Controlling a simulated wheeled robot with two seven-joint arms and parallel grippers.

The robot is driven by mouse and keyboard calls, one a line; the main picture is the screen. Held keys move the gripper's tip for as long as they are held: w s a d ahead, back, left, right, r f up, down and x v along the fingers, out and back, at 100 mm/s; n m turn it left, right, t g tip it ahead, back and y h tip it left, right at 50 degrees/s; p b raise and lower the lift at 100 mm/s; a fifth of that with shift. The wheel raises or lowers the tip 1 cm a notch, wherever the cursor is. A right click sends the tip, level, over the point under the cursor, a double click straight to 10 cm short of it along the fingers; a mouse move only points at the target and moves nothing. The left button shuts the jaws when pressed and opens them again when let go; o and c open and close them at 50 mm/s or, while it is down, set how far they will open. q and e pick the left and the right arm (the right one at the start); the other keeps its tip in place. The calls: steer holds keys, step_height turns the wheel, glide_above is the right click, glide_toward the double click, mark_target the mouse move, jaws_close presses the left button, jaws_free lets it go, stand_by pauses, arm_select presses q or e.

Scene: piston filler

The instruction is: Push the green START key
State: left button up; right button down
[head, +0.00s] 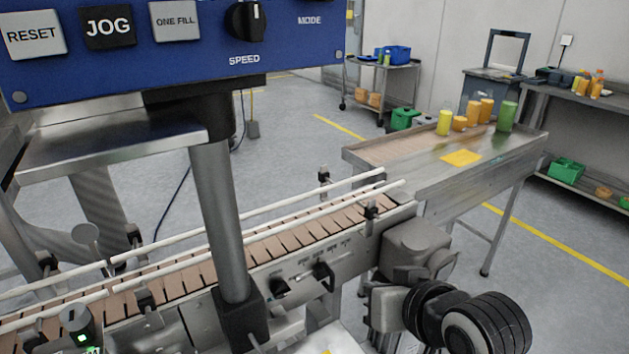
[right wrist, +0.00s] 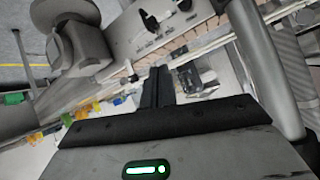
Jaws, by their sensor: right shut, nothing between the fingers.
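The green START key is not in sight in either view. The blue control panel (head: 170,64) fills the top left of the head view, cut off by the frame edge. It shows a white RESET key (head: 34,35), a black JOG key (head: 107,27), a white ONE FILL key (head: 175,20) and a black SPEED knob (head: 246,20). In the right wrist view my right gripper (right wrist: 158,72) has its dark fingers together, with nothing between them. It points toward the conveyor side and touches nothing that I can make out. My left gripper is in neither view.
A grey post (head: 222,215) carries the panel. A slatted conveyor (head: 262,243) with white guide rails runs behind it to a steel table (head: 400,180) with yellow and green containers. Its grey motor (head: 415,245) juts out at the near side.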

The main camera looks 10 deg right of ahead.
steer(key=w+a+r+m+t+y, duration=0.1)
steer(key=w+r+t, duration=0.25)
steer(key=r, duration=0.85)
steer(key=w+a+r+m+t+y, duration=0.15)
steer(key=r+t, duration=0.25)
steer(key=r, duration=0.7)
steer(key=s+r+t+y, duration=0.3)
steer(key=s+r, duration=0.1)
steer(key=r, duration=0.8)
steer(key=s+r+n+t+y, duration=0.1)
steer(key=s+r+t+y, duration=0.2)
steer(key=r, duration=0.9)
steer(key=shift+s+a+y, duration=0.35)
steer(key=shift+s+y, duration=0.4)
steer(key=shift+w, duration=0.1)
steer(key=w+a+b, duration=0.1)
steer(key=w+a, duration=0.2)
steer(key=w, duration=0.5)
